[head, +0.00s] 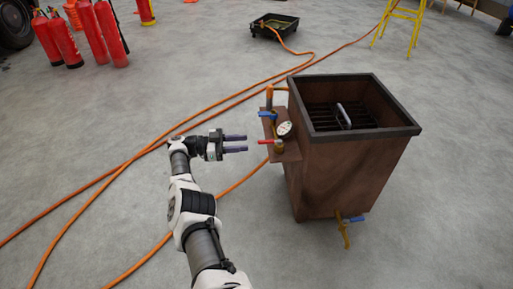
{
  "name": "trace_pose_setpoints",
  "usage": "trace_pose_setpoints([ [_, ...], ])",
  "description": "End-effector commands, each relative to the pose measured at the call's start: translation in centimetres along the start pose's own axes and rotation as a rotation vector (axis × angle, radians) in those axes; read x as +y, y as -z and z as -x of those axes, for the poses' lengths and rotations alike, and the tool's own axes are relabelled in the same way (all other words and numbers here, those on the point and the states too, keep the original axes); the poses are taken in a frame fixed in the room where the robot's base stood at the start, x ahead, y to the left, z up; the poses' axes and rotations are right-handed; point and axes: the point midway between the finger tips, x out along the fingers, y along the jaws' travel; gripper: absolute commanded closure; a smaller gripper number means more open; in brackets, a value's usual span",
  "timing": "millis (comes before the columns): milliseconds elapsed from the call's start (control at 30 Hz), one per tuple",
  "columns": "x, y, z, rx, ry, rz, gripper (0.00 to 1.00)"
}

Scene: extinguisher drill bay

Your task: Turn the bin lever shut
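The brown bin (335,170) stands right of centre, with a dark rim and a grate inside. A panel on its left side carries a round gauge (284,129), a red lever (268,142) and a blue lever (267,114). Another blue lever (355,219) sits on a yellow spout (345,232) low on the bin's front. Which one is the bin lever, I cannot tell. My gripper (246,143) is open and empty, its two purple fingers apart. It points right, just left of the red lever, and appears not to touch it.
Orange hoses (120,166) run across the grey floor, some behind and below my arm. Red extinguishers (66,43) stand at the upper left. A black tray (275,26) lies behind the bin, and a yellow stand (405,20) is at the upper right. Floor right of the bin is clear.

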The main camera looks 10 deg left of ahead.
Motion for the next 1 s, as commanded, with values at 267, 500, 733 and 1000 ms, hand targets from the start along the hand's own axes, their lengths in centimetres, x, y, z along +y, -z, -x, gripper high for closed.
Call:
trace_pose_setpoints([
  [267,-0.1,-0.5,3.9,-0.001,-0.001,-0.001,0.64],
  [500,0.0,-0.1,4.9,0.000,-0.002,-0.001,0.64],
  [733,0.0,0.0,5.0,0.000,-0.002,0.000,0.64],
  [1000,-0.2,0.2,5.0,0.002,0.005,-0.009,0.64],
])
